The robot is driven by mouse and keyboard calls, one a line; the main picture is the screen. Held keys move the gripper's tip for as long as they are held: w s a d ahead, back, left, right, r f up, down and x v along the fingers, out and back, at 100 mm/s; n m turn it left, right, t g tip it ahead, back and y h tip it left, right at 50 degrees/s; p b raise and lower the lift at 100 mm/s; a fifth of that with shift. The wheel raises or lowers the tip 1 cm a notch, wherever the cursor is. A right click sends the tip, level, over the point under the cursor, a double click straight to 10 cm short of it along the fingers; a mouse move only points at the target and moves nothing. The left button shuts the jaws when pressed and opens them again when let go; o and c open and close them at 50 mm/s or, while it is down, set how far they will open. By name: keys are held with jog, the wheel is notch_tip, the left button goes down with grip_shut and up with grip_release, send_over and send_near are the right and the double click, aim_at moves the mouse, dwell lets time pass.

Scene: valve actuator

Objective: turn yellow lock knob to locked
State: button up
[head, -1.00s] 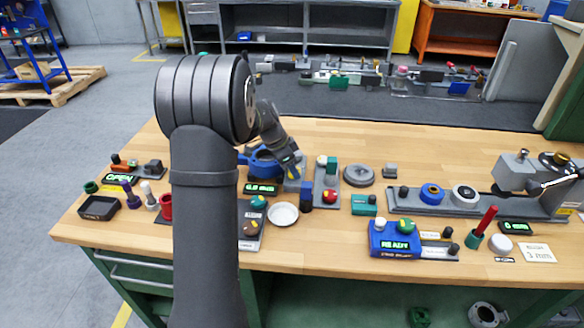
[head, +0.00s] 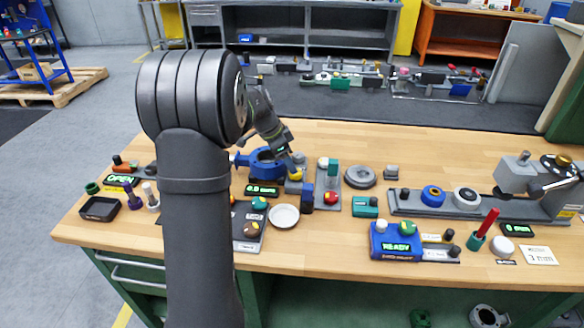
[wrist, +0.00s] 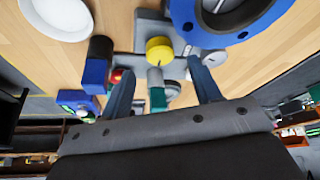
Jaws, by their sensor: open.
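The yellow lock knob (wrist: 159,50) shows near the top middle of the wrist view, with a grey cylinder against its lower edge. In the head view the knob (head: 297,172) is small, beside the blue valve body (head: 266,164) with its handle. The valve body also shows at the top right of the wrist view (wrist: 182,14). My gripper (wrist: 158,68) is open, its two blue-grey fingers pointing towards the knob, one to each side in the picture. I see no finger touching it. In the head view my gripper (head: 290,158) is just above and behind the knob. The knob's setting is too small to read.
A green display (head: 262,190) reading about 0.0 mm stands in front of the valve. A dark blue block (head: 307,194), a white dish (head: 284,216) and a plate with a red knob (head: 331,198) are close by. Bare wood lies behind the valve.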

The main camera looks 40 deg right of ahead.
aim_at(296, 175)
jog(key=v, duration=1.2)
jog(key=shift+a+r, duration=0.15)
jog(key=shift+r, duration=0.2)
jog(key=shift+f, duration=0.1)
jog(key=x, duration=1.7)
jog(key=shift+f, duration=0.15)
jog(key=shift+f, duration=0.2)
jog(key=shift+s+r+n+t, duration=0.1)
jog(key=shift+r+n+t, duration=0.25)
jog(key=shift+n, duration=0.45)
jog(key=n+t, duration=0.1)
jog(key=n, duration=0.2)
jog(key=n+t, duration=0.1)
jog(key=n, duration=0.2)
jog(key=shift+s+f+t, duration=0.1)
jog(key=shift+s+t, duration=0.1)
jog(key=shift+t, duration=0.05)
jog(key=shift+s+d+n+t+y, duration=0.15)
jog(key=shift+n+t, duration=0.1)
jog(key=shift+n, duration=0.6)
jog(key=shift+w+n+t+y, duration=0.1)
jog(key=shift+n+t, duration=0.2)
jog(key=shift+n, duration=0.6)
jog(key=shift+s+d+n+t+y, duration=0.15)
jog(key=shift+n+t, duration=0.1)
jog(key=shift+n, duration=0.6)
jog(key=shift+n+t+y, duration=0.4)
jog(key=shift+n+y, duration=0.2)
jog(key=shift+n, duration=1.2)
